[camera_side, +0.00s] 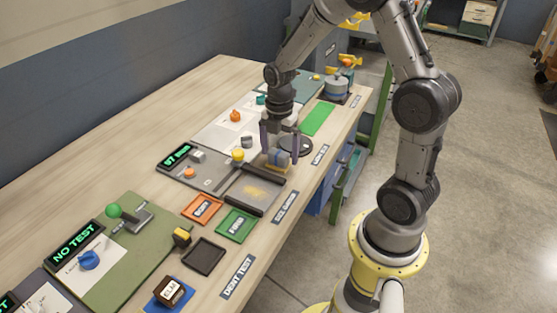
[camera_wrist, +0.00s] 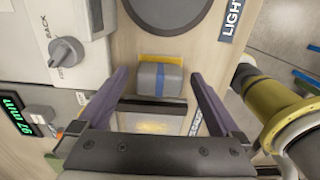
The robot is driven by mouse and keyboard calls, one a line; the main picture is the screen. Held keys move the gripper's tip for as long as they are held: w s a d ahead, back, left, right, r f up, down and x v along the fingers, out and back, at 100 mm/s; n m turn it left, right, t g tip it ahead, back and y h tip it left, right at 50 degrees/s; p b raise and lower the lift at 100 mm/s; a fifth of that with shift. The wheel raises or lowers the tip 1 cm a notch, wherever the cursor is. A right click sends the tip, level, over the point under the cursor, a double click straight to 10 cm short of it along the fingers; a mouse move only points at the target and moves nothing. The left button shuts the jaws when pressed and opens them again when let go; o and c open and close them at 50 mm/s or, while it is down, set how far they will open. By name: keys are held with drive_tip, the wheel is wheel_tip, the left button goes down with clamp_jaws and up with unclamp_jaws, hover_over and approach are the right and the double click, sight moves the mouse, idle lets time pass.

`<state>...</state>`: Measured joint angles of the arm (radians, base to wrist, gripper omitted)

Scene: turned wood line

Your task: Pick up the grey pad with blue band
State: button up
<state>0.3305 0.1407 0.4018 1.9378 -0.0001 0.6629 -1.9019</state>
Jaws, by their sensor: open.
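The grey pad with blue band (camera_wrist: 146,80) is a small rounded grey block with a blue stripe across its middle. It sits in front of a yellow strip (camera_wrist: 160,59) in the wrist view. In the side view the pad (camera_side: 277,158) shows low between the fingers, partly hidden by them. My gripper (camera_wrist: 159,74) is open, with one purple-grey finger on each side of the pad and visible gaps to both sides in the wrist view. In the side view my gripper (camera_side: 279,156) points down over the pad. I cannot tell the exact height of the fingertips.
A dark bar and a grey plate (camera_side: 252,193) lie just in front of the pad. A dark round disc (camera_side: 296,144) lies behind it. A panel with a grey knob (camera_wrist: 66,52) stands to the left in the wrist view. Orange (camera_side: 202,208) and green (camera_side: 237,224) trays lie nearer.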

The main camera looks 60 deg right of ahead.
sight(281, 152)
drive_tip(key=shift+f, duration=0.3)
drive_tip(key=c, duration=1.4)
drive_tip(key=shift+r, duration=0.2)
drive_tip(key=shift+r, duration=0.2)
drive_tip(key=r, duration=0.3)
drive_tip(key=shift+s+r, duration=0.15)
drive_tip(key=shift+s, duration=0.1)
drive_tip(key=s+a+r, duration=0.1)
drive_tip(key=s+r, duration=0.2)
drive_tip(key=s, duration=0.1)
drive_tip(key=s+a+r, duration=0.2)
drive_tip(key=s+r, duration=0.1)
drive_tip(key=s, duration=0.1)
drive_tip(key=s+a+r, duration=0.1)
drive_tip(key=s+r, duration=0.2)
drive_tip(key=s, duration=0.1)
drive_tip(key=shift+s+a, duration=0.25)
drive_tip(key=shift+s, duration=0.15)
